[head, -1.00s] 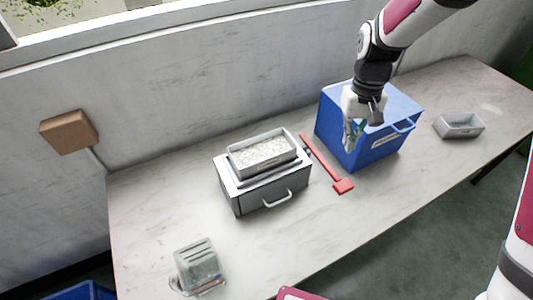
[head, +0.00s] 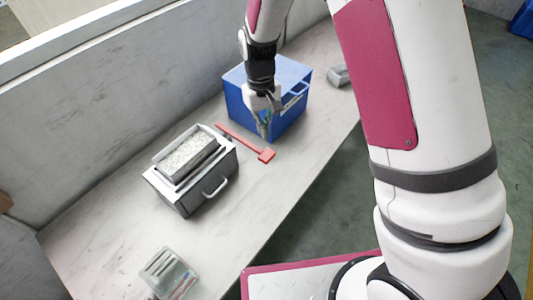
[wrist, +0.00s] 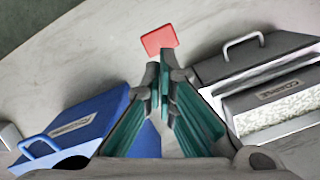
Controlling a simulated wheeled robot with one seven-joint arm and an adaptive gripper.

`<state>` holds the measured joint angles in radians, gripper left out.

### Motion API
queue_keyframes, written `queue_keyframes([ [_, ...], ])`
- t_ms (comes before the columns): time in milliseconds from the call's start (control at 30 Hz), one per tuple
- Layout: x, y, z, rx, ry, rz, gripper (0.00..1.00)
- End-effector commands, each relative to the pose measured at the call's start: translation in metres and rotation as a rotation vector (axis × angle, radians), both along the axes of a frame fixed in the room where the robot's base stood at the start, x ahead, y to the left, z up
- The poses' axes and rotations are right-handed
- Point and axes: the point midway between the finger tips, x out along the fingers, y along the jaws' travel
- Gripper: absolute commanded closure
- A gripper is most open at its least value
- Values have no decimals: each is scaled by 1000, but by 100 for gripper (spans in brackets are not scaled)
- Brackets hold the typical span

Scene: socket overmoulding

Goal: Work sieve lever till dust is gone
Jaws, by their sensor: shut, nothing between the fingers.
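The sieve is a grey box (head: 188,205) with a front handle and a tray (head: 157,157) of pale granules on top; it also shows at the right of the wrist view (wrist: 255,60). The red lever (head: 238,138) slants out beside the sieve, between it and the blue box, and ends in a flat square paddle. The paddle (wrist: 158,40) shows just beyond my fingertips in the wrist view. My gripper (head: 264,132) is shut and empty, pointing down in front of the blue box, near the lever but seemingly apart from it. I cannot make out dust separately from the granules.
The blue box (head: 290,118) with a handle and label stands close on the lever's right. A small grey bin (head: 340,76) is farther right. A clear slotted container (head: 165,272) stands at the near left. The table (head: 110,215) is bare between these.

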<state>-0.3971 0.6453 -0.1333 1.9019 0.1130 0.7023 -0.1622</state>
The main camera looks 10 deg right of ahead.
Motion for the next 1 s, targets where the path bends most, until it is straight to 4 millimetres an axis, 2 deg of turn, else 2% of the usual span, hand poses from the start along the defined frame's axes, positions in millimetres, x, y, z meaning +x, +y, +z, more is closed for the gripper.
queue_keyframes([
  [233,0,0,-10,0,1,0,100],
  [700,-5,-2,-61,0,1,0,100],
  [1000,-6,-2,-70,0,-1,0,100],
])
